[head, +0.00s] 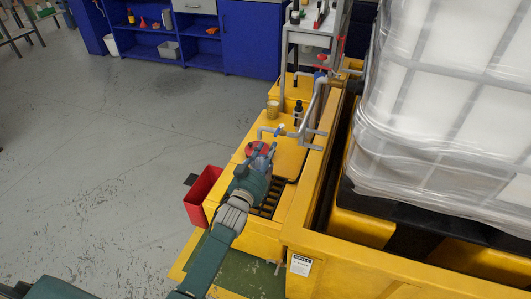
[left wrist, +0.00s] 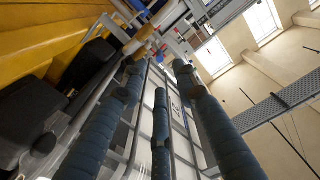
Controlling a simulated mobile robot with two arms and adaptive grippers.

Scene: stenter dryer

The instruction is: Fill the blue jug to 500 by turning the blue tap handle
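The small blue tap handle (head: 281,129) sits on a grey pipe above the yellow unit. My left gripper (head: 263,150) is just in front of and below it, over the yellow top and apart from the handle. In the left wrist view its dark ribbed fingers (left wrist: 158,75) are spread, with nothing visible between them. A red round object (head: 252,148) shows partly behind the gripper. I cannot make out a blue jug; it may be hidden behind my gripper. My right gripper is not in view.
A tan cup (head: 272,109) and a dark bottle (head: 298,113) stand behind the tap. A red bin (head: 202,196) hangs at the unit's left side. A large white caged tank (head: 445,110) fills the right. The grey floor (head: 100,170) at left is clear.

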